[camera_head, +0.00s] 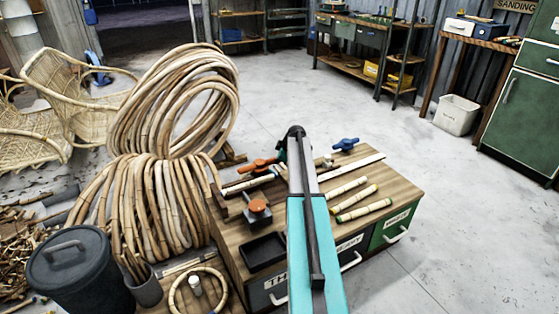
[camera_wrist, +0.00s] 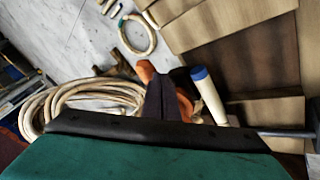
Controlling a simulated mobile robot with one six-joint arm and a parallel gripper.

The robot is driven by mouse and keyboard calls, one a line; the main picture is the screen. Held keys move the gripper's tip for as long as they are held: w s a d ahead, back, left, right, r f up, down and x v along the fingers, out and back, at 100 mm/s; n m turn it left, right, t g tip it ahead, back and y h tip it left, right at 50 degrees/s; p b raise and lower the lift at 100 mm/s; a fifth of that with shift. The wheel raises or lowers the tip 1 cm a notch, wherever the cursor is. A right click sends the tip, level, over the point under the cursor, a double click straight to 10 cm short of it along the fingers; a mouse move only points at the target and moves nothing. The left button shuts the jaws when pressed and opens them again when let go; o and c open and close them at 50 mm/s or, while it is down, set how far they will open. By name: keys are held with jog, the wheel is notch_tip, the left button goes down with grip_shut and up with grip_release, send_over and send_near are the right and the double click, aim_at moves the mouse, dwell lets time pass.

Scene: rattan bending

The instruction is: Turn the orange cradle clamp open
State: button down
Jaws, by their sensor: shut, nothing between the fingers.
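The orange cradle clamp (camera_head: 259,165) is on the wooden bench top, just left of my arm's far end in the head view. In the wrist view, orange parts of the clamp (camera_wrist: 146,71) show behind and on both sides of my gripper's dark fingers (camera_wrist: 161,84). The fingers are shut and empty, close against the orange parts in the picture; I cannot tell whether they touch. The fingers hide the middle of the clamp, so its exact turn is unclear. In the head view my arm hides the gripper.
A blue clamp (camera_head: 345,144) and several short rods (camera_head: 347,187) lie right of my arm. An orange-topped block (camera_head: 258,206) and a black tray (camera_head: 264,251) sit nearer. A blue-capped white piece (camera_wrist: 208,95) is right of my fingers. Rattan coils (camera_head: 165,205) stand left.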

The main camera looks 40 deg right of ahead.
jog(key=s+d+r+p, duration=0.1)
jog(key=s+r, duration=0.7)
jog(key=r, duration=0.1)
jog(key=shift+s+d+p, duration=0.25)
jog(key=shift+s+p, duration=0.05)
jog(key=shift+r, duration=0.1)
dwell(0.4)
